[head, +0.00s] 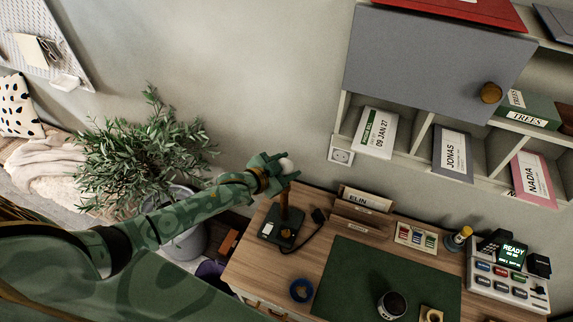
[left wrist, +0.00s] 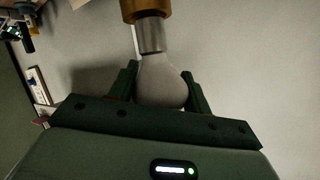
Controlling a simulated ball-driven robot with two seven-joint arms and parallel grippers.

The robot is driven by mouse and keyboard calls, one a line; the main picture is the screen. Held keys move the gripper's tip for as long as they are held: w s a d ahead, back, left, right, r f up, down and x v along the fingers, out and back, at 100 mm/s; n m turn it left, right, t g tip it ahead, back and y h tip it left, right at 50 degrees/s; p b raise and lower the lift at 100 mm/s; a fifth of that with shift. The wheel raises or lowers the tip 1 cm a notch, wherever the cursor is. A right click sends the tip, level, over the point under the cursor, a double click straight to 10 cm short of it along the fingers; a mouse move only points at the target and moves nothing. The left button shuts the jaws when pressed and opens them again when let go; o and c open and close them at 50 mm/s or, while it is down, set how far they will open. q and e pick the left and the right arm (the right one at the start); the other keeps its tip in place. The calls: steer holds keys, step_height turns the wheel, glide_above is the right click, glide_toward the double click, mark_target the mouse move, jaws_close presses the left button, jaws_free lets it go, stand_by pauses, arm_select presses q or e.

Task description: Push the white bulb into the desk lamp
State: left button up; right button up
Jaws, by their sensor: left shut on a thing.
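The white bulb (head: 286,165) is held between the fingers of my left gripper (head: 274,171), above the desk's back left corner. In the left wrist view the bulb (left wrist: 163,82) sits between both dark green fingers, its grey metal cap toward the brass-coloured lamp socket (left wrist: 146,8). The cap's end meets the socket's edge in the picture; I cannot tell whether it is inside. The desk lamp (head: 281,228) stands on the wooden desk with a dark square base and a brown stem rising to my gripper, which hides its head. My right gripper is not in view.
A shelf unit with a grey door (head: 430,65) hangs above the desk (head: 262,270). A leafy plant (head: 145,150) stands left of it. A file holder (head: 360,218), blue tape roll (head: 301,290), green mat (head: 350,275) and keypad device (head: 505,285) are on the desk.

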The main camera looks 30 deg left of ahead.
arm_select(q)
steer(key=shift+f+b, duration=0.75)
steer(key=shift+f, duration=0.5)
steer(key=o, duration=0.8)
steer(key=p+v, duration=0.1)
steer(key=v, duration=1.5)
steer(key=shift+s, duration=0.2)
